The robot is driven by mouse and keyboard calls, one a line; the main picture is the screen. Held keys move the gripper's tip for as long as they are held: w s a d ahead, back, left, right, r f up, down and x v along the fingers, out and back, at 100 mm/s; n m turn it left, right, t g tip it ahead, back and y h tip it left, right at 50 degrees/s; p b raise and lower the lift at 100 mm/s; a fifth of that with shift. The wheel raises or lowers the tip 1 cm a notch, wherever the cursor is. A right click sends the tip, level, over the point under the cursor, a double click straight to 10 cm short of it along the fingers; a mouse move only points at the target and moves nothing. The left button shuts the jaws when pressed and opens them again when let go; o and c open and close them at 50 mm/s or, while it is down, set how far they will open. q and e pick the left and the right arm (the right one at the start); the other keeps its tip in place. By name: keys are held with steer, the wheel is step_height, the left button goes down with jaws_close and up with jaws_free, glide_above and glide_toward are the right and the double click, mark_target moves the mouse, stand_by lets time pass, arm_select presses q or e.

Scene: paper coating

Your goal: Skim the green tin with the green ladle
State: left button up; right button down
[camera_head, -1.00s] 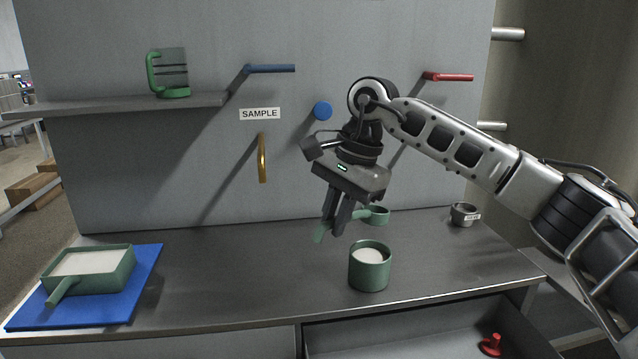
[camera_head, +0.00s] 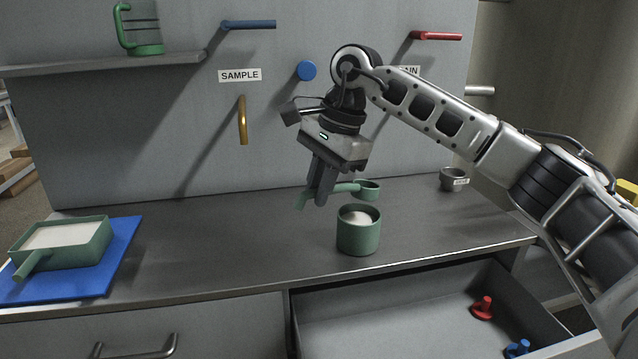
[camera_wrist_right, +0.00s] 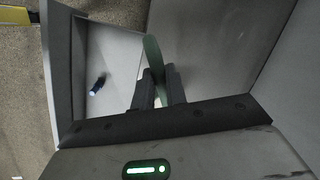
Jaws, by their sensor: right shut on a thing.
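My right gripper (camera_head: 322,198) is shut on the handle of the green ladle (camera_head: 367,190) and holds it over the counter. The ladle's round cup points right and appears just above or behind the far rim of the green tin (camera_head: 358,238); I cannot tell which. The tin stands upright near the counter's front edge, with white material inside. In the right wrist view, the green handle (camera_wrist_right: 153,55) runs between the two dark fingers (camera_wrist_right: 157,88); the ladle's cup is hidden there. My left gripper is out of view.
A square green pan (camera_head: 60,245) with white contents sits on a blue mat (camera_head: 118,262) at left. A small grey cup (camera_head: 453,179) stands at back right. Below the counter, an open drawer (camera_head: 390,325) holds a red piece (camera_head: 483,307) and a blue piece (camera_head: 517,348).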

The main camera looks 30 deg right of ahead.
steer(key=shift+f, duration=0.2)
steer(key=shift+f, duration=0.2)
steer(key=shift+f+b, duration=0.75)
steer(key=shift+f, duration=0.95)
stand_by(1.2)
steer(key=shift+f, duration=0.6)
stand_by(2.3)
stand_by(0.9)
